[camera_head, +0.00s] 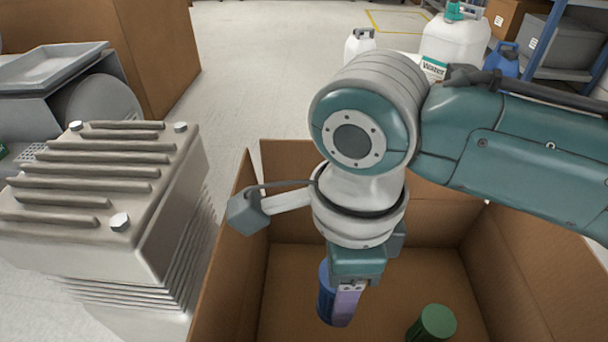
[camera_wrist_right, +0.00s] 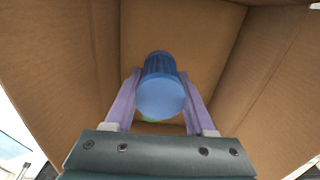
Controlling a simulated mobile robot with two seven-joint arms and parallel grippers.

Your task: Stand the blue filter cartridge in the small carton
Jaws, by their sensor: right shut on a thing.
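The blue filter cartridge (camera_head: 325,296) is a ribbed blue cylinder; it also shows in the wrist view (camera_wrist_right: 162,92). My right gripper (camera_head: 345,303) is shut on it, with a lilac finger on each side in the wrist view (camera_wrist_right: 160,105). The open carton (camera_head: 252,215) stands in the lower middle of the head view. The gripper and cartridge are over or inside the carton's opening. The cartridge's height above the carton floor cannot be told. My left gripper is not in view.
A green cylinder (camera_head: 434,322) stands in the carton, right of the cartridge. A ribbed grey compressor part (camera_head: 120,200) is close by the carton's left side. White jugs (camera_head: 455,40) and a blue can (camera_head: 505,62) are behind. Clear floor (camera_head: 255,75) lies beyond the carton.

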